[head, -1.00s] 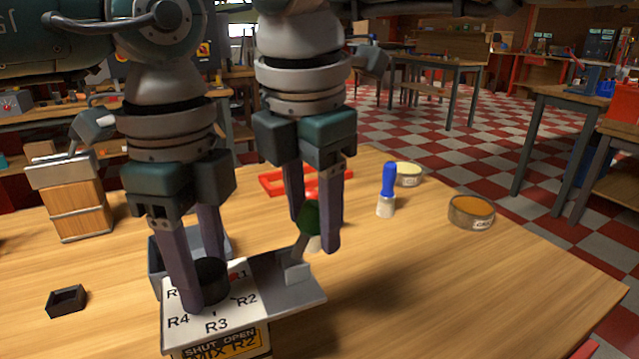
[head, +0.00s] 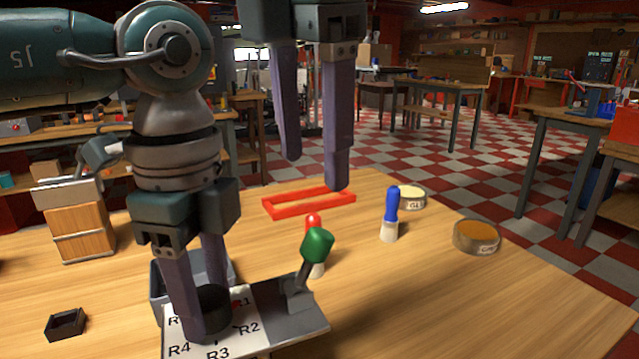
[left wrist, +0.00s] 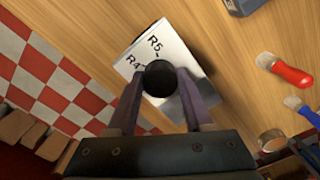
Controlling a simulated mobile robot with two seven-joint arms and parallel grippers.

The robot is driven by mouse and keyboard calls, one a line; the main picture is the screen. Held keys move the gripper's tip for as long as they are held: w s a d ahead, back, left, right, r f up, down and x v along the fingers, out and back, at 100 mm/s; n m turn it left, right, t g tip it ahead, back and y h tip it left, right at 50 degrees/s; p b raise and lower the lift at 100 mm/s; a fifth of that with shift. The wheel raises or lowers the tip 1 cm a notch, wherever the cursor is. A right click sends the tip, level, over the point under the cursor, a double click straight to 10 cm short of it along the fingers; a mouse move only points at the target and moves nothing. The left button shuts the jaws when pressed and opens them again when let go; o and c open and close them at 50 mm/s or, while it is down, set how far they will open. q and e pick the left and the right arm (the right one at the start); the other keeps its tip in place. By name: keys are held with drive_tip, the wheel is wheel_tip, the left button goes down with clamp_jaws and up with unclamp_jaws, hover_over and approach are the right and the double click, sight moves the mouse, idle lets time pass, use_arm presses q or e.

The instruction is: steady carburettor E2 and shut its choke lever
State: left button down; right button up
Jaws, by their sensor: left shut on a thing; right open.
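The knob also shows between the fingers in the left wrist view (left wrist: 160,77). The choke lever with a green tip (head: 318,245) stands on the grey plate at the right, its tip leaning right. My right gripper (head: 315,172) is open and empty, raised above and behind the lever, not touching it.
A red-handled brush (left wrist: 288,74) stands just behind the lever. A blue-handled brush (head: 391,212), two round tins (head: 476,237) and a red frame (head: 308,203) are further back. A small black tray (head: 66,324) lies at left. The bench's front right is clear.

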drive_tip(key=shift+s+r, duration=0.1)
drive_tip(key=shift+r, duration=0.4)
drive_tip(key=shift+c, duration=0.3)
